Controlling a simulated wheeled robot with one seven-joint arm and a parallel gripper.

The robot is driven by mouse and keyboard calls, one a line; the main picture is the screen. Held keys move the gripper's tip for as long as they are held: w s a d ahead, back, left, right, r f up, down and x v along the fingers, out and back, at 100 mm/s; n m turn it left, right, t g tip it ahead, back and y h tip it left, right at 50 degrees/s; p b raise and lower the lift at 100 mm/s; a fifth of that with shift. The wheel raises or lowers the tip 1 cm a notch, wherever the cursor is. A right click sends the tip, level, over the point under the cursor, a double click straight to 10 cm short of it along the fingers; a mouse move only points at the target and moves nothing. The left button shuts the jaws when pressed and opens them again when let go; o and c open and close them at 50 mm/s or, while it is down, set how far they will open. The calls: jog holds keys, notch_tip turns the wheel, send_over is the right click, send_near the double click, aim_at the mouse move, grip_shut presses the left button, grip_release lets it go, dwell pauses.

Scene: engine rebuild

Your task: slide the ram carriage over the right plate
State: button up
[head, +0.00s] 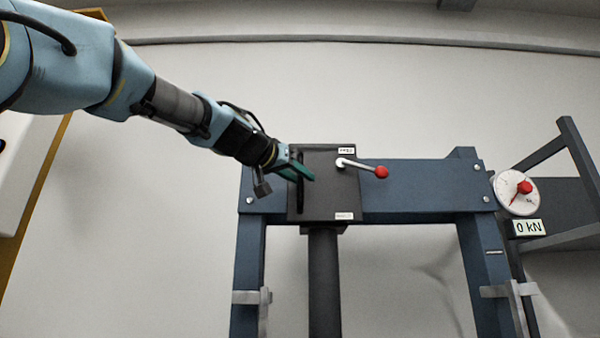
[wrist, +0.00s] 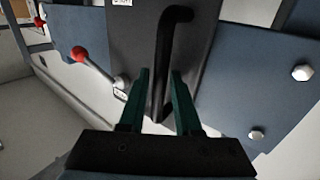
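The ram carriage (head: 330,200) is a dark box on the left part of the blue crossbeam (head: 430,190), with a dark ram column (head: 324,270) below it. A black bar handle (wrist: 165,50) stands on the carriage face, at its left side in the head view. My gripper (head: 304,172) is at this handle. In the wrist view its two green fingers (wrist: 160,75) stand one on each side of the handle, with narrow gaps showing, so it looks open around it. No right plate can be made out in either view.
A lever with a red knob (head: 381,172) sticks out rightward from the carriage face. The beam right of the carriage is bare up to the right post (head: 485,260). A round dial (head: 516,193) and a "0 kN" display (head: 529,227) sit beyond that post.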

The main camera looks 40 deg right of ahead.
grip_shut()
dwell(0.3)
dwell(1.2)
